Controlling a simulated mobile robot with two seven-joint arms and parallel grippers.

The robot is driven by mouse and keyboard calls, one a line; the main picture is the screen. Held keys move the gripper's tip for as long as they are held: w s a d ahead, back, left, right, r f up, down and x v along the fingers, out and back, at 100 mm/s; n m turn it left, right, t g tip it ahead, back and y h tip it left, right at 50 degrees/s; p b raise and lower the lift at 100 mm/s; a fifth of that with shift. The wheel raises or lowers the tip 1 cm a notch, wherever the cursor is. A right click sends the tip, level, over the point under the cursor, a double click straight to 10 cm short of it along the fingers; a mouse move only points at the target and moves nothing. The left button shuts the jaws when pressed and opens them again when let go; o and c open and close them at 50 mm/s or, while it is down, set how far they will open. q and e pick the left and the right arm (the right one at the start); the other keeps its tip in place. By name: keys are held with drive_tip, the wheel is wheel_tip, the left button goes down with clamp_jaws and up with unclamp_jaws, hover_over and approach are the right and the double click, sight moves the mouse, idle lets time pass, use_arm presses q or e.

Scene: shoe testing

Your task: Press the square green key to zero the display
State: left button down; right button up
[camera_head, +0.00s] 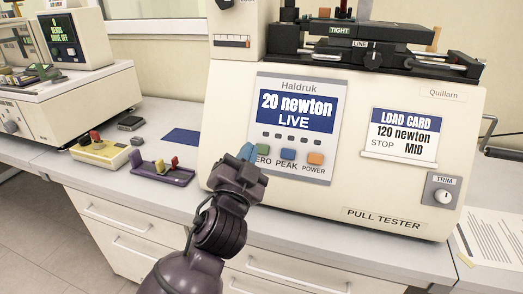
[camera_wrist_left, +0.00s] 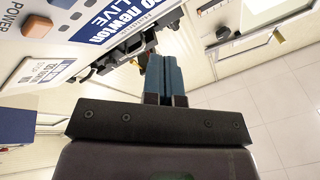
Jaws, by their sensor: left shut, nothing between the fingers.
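The pull tester (camera_head: 390,200) is a cream machine with a grey panel. Its display (camera_head: 297,110) reads "20 newton LIVE"; part of it also shows in the wrist view (camera_wrist_left: 112,20). The green key (camera_head: 263,150) is at the lower left of the panel, above a label ending in "ERO", partly covered by my left gripper. My left gripper (camera_head: 246,151) is shut and empty, its blue fingertips just left of the green key; I cannot tell whether they touch. The fingers (camera_wrist_left: 166,75) show together in the wrist view, where the green key is not visible. My right gripper is not in view.
A blue PEAK key (camera_head: 288,154) and an orange POWER key (camera_head: 315,158) sit right of the green key. A load card (camera_head: 403,136) reads "120 newton". A TRIM knob (camera_head: 442,196) is at lower right. A purple tray (camera_head: 162,174) and a yellow box (camera_head: 100,151) lie on the counter.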

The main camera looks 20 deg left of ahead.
sight(262, 149)
use_arm(q)
drive_tip(key=w+f+b, duration=0.3)
drive_tip(key=w+f, duration=0.1)
drive_tip(key=w, duration=0.3)
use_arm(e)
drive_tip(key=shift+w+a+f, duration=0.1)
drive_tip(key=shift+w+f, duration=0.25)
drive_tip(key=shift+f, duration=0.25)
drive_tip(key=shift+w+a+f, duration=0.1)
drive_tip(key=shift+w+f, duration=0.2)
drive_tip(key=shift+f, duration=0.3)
use_arm(q)
drive_tip(key=shift+d, duration=0.1)
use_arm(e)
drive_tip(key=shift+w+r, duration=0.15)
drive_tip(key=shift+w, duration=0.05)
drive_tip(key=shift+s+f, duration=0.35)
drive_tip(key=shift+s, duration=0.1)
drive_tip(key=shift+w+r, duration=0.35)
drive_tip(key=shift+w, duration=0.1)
use_arm(q)
drive_tip(key=shift+w, duration=0.1)
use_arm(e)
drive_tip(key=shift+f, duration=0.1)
